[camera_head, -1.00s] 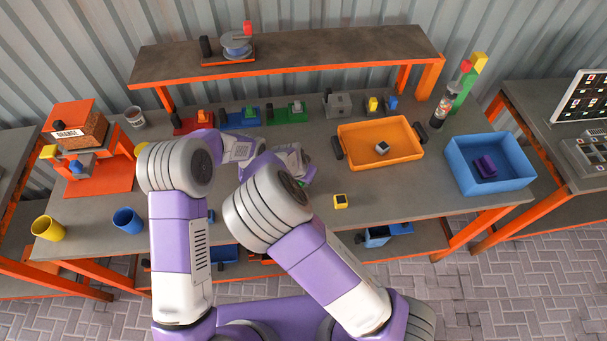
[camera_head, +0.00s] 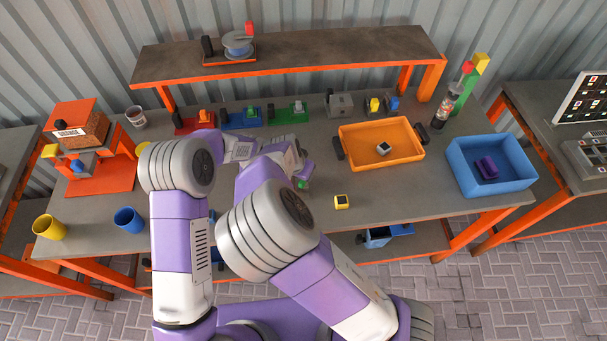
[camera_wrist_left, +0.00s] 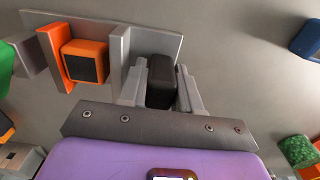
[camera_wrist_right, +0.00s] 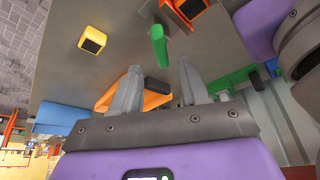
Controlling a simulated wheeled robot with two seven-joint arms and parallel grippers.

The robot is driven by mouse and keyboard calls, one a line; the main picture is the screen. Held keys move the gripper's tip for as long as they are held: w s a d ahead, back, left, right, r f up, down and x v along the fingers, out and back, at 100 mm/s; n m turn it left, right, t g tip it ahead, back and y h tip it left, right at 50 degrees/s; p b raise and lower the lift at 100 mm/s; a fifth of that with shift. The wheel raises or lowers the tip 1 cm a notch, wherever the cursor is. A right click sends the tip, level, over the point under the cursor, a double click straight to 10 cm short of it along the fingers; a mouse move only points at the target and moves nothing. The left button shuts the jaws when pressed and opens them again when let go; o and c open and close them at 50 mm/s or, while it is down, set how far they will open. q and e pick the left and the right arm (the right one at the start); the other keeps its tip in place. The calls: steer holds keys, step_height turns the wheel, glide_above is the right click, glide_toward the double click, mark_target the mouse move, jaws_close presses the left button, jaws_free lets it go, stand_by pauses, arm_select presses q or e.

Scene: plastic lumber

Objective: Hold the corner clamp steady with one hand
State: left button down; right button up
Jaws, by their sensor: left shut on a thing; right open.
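The corner clamp shows in the left wrist view as a grey plate with an orange jaw (camera_wrist_left: 52,57), an orange block with a dark face (camera_wrist_left: 85,61) beside it, and a dark handle (camera_wrist_left: 161,78). My left gripper (camera_wrist_left: 158,72) is shut on the dark handle. In the right wrist view the clamp's orange part (camera_wrist_right: 190,9) is at the top edge. A green piece (camera_wrist_right: 159,46) lies near it, beyond my right gripper (camera_wrist_right: 158,66), which is open and empty. In the head view my arms hide the clamp; only a bit of green (camera_head: 303,184) shows.
A yellow block with a dark top (camera_head: 341,202) lies on the bench. An orange tray (camera_head: 352,161) holds a small grey block. A blue bin (camera_head: 524,182) holds a purple block. Yellow (camera_head: 48,227) and blue (camera_head: 128,219) cups stand at the left front. Several coloured fixtures line the back.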

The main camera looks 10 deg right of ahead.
mark_target(299, 183)
steer(key=v, duration=0.5)
steer(key=shift+s+r, duration=0.15)
steer(key=o, duration=1)
steer(key=n, duration=0.2)
steer(key=shift+w+f+n+g, duration=0.3)
steer(key=shift+w+n+g, duration=0.05)
steer(key=shift+n+g, duration=0.05)
steer(key=shift+o, duration=0.2)
steer(key=n, duration=0.3)
steer(key=shift+w+f+g+y, duration=0.2)
steer(key=shift+w+g+y, duration=0.15)
steer(key=shift+g+y, duration=0.05)
steer(key=w+d+r+n+g+y, duration=0.2)
steer(key=w+d+n, duration=0.1)
steer(key=n, duration=0.9)
step_height(299, 183, down, 12)
steer(key=shift+r, duration=0.25)
